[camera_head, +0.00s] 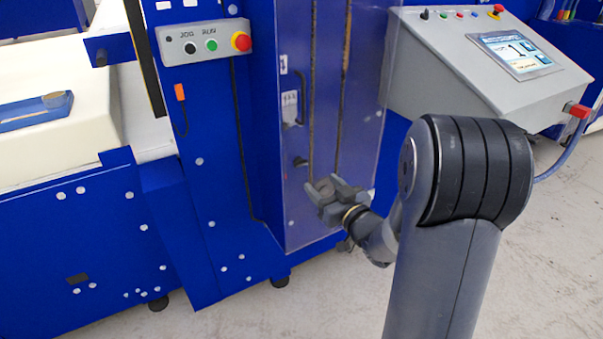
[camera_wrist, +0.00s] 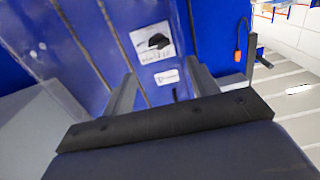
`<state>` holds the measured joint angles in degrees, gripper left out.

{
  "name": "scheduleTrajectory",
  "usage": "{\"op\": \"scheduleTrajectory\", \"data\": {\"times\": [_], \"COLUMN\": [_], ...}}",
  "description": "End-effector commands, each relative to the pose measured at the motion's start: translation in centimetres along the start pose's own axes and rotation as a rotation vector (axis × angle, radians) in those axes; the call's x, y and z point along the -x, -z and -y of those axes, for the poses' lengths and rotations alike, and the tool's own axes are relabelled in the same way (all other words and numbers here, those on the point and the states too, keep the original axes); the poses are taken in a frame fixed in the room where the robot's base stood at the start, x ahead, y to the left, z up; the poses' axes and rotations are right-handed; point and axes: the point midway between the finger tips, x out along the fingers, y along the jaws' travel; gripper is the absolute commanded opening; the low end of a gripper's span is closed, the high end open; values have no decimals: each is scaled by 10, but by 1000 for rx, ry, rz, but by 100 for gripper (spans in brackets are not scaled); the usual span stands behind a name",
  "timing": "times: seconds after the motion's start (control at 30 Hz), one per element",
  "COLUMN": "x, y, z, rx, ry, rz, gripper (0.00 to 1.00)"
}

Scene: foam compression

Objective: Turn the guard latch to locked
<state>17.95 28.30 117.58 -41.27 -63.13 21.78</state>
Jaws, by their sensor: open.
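The clear guard panel (camera_head: 352,130) covers the front of the blue machine column. A small black part (camera_head: 300,161), which looks like the guard latch, sits by the panel's left edge. A small dark part also shows between my fingers in the wrist view (camera_wrist: 175,95), but I cannot tell whether it is the same part or which way it is turned. My gripper (camera_head: 322,187) is open and empty, in front of the lower panel, below and right of the black part. In the wrist view my gripper (camera_wrist: 164,72) has its two fingers spread apart.
A label with a dark picture (camera_wrist: 152,42) is on the machine. A button box (camera_head: 205,42) is at the upper left, and a grey console with a screen (camera_head: 515,52) is at the right. An orange tag (camera_head: 180,92) hangs on the column. Floor (camera_head: 555,230) is clear at the right.

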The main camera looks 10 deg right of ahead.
Motion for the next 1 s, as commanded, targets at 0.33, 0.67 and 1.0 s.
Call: {"op": "scheduleTrajectory", "data": {"times": [0.33, 0.67, 1.0], "x": [-66, -90, -90], "y": [0, 0, 0], "z": [1, 0, 0], "rx": [1, 1, 1], "ry": [1, -2, -2], "rz": [1, 2, 2], "gripper": [56, 56, 47]}}
